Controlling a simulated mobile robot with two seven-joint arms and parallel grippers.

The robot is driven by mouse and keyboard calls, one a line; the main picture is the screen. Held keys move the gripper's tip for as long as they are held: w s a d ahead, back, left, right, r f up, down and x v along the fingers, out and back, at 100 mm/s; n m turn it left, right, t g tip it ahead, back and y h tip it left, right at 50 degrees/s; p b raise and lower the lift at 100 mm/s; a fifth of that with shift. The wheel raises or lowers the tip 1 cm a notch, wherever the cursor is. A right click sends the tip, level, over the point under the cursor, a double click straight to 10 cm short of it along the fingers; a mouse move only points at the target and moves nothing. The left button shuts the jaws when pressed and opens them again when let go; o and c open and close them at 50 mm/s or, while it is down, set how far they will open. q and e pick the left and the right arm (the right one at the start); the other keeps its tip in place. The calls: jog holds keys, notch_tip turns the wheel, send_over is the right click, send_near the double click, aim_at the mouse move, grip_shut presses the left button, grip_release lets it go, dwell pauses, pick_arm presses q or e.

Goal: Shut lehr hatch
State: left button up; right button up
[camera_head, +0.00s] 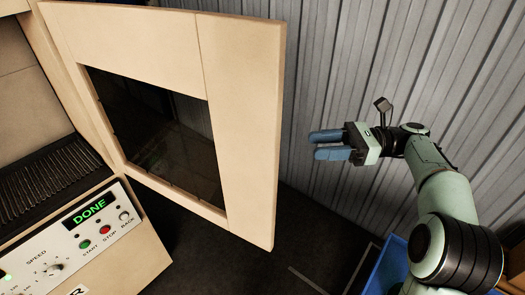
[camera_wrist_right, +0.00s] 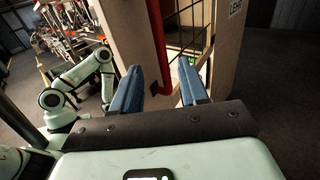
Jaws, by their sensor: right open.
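The lehr hatch (camera_head: 245,110) is a beige framed door with a dark window. It stands swung open, out from the beige lehr body at the left of the head view. My right gripper (camera_head: 318,145) is to the right of the hatch's free edge, apart from it, with its blue fingers pointing left toward it. The fingers (camera_wrist_right: 160,90) are open with nothing held between them. In the right wrist view, a red bar (camera_wrist_right: 160,45) runs beside a beige panel (camera_wrist_right: 128,35) ahead of the fingers. My left gripper is not seen.
A control panel (camera_head: 85,240) on the lehr shows green DONE above start and stop buttons. A dark ribbed conveyor (camera_head: 40,185) lies inside the opening. A corrugated grey wall (camera_head: 330,60) stands behind. A blue bin (camera_head: 385,265) is below my right arm. Dark floor lies below the hatch.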

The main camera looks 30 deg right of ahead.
jog(key=x, duration=1.3)
jog(key=shift+a+r+b, duration=0.2)
jog(key=shift+b, duration=0.2)
grip_shut()
